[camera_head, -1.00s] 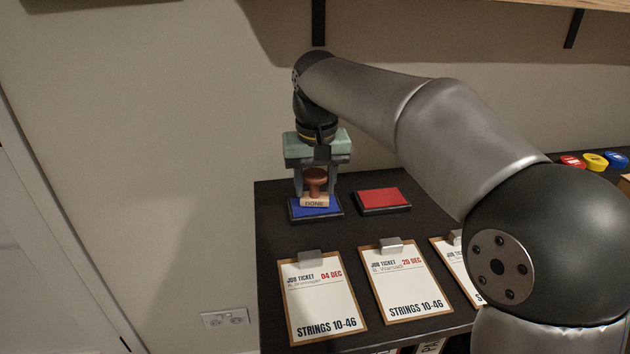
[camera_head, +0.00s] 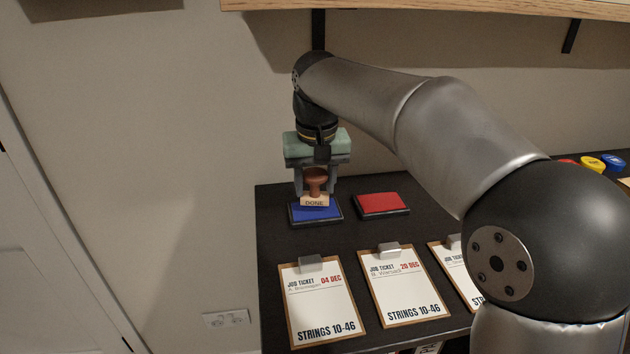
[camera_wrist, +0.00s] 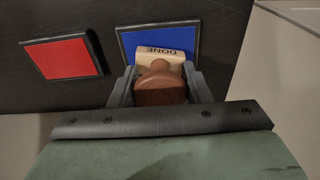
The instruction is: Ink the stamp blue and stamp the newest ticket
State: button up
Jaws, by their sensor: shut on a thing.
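My gripper (camera_head: 316,183) is shut on the stamp (camera_head: 317,188), which has a brown handle and a pale wooden block marked DONE. The stamp is upright at the blue ink pad (camera_head: 302,216); I cannot tell whether it touches the pad. The wrist view shows the stamp (camera_wrist: 160,84) between the fingers, over the near part of the blue pad (camera_wrist: 180,36). Job tickets on clipboards lie in front: one dated 04 DEC (camera_head: 320,308), one dated 20 DEC (camera_head: 405,290), and a third (camera_head: 456,268) whose date is hidden by my arm.
A red ink pad (camera_head: 381,204) lies right of the blue one. Red, yellow (camera_head: 592,164) and blue round items sit at the far right of the black bench (camera_head: 275,236). A wooden shelf (camera_head: 420,8) is above, with the wall close behind.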

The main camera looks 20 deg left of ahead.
jog(key=shift+r+p, duration=2.55)
jog(key=shift+r, duration=0.35)
